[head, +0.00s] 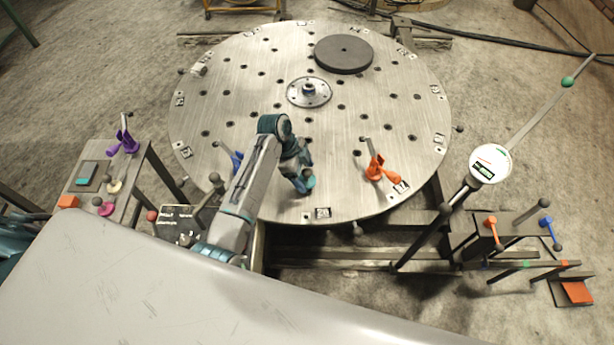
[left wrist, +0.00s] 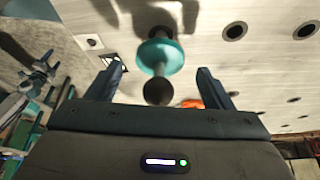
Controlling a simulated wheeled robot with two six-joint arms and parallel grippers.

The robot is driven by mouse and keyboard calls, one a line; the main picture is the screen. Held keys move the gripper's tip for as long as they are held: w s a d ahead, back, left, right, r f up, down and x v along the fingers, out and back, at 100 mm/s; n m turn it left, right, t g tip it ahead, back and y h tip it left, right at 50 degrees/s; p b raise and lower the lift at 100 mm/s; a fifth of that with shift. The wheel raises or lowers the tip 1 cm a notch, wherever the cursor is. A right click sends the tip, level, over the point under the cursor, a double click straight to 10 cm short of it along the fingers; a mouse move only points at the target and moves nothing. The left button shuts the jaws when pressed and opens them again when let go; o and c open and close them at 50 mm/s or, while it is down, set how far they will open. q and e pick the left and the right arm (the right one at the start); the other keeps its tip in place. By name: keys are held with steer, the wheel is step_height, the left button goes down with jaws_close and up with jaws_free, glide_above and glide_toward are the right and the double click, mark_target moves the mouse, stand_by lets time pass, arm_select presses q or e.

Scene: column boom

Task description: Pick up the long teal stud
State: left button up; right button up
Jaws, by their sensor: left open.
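The long teal stud (left wrist: 158,56) shows in the left wrist view as a teal collar on a shaft with a dark ball end. It sits at the round metal plate (head: 230,100), near its front edge. My left gripper (left wrist: 158,70) is open, with one finger on each side of the stud's line; the dark ball lies between them in the picture. I cannot tell whether they touch it. In the head view my left gripper (head: 302,178) hides most of the stud. My right gripper is not in view.
An orange handle (head: 376,168) stands on the plate to the right, and a blue one (head: 236,160) to the left, close to my arm. A dark disc (head: 343,54) lies at the back. A side table (head: 131,180) stands left. A round white gauge (head: 490,163) stands right.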

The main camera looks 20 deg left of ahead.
arm_select(q)
steer(key=shift+x, duration=0.8)
steer(key=shift+f, duration=0.15)
steer(key=shift+s, duration=0.1)
steer(key=c, duration=1.1)
steer(key=shift+o, duration=0.2)
step_height(320, 180, up, 10)
steer(key=shift+d+f+b, duration=0.1)
steer(key=shift+f+b, duration=0.05)
steer(key=shift+b, duration=1.1)
steer(key=shift+r, duration=0.25)
